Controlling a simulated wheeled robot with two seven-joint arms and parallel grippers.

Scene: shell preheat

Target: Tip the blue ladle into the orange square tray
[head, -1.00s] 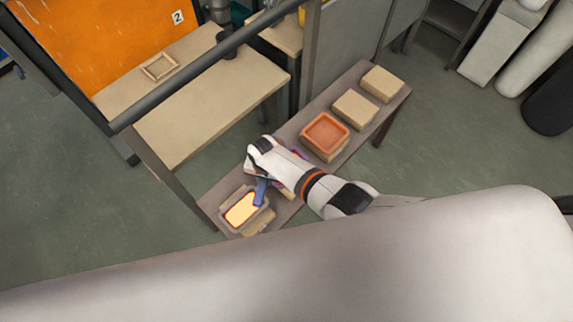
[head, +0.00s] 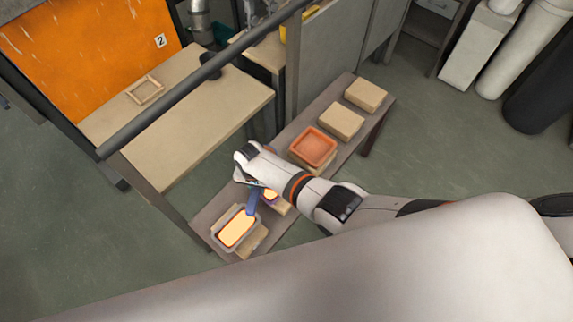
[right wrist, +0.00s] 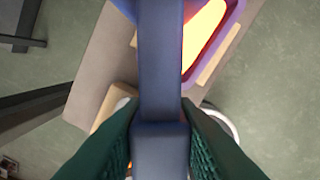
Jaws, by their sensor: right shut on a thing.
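The orange square tray (head: 332,150) sits on a pale block on the narrow bench, to the right of my right gripper in the head view. My right gripper (head: 249,180) is shut on the blue ladle (head: 252,203), above the near part of the bench. In the right wrist view the ladle's blue handle (right wrist: 160,65) runs upward between the dark fingers (right wrist: 160,138). The ladle's bowl is not clear in either view, so I cannot tell what it holds. My left gripper is not in view.
A grey-rimmed tray with glowing contents (head: 237,231) stands at the bench's near end. A purple-rimmed tray with glowing contents (right wrist: 205,35) is partly hidden by my arm in the head view. Pale blocks (head: 342,121) stand beyond the orange tray. A wooden table (head: 195,115) lies left.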

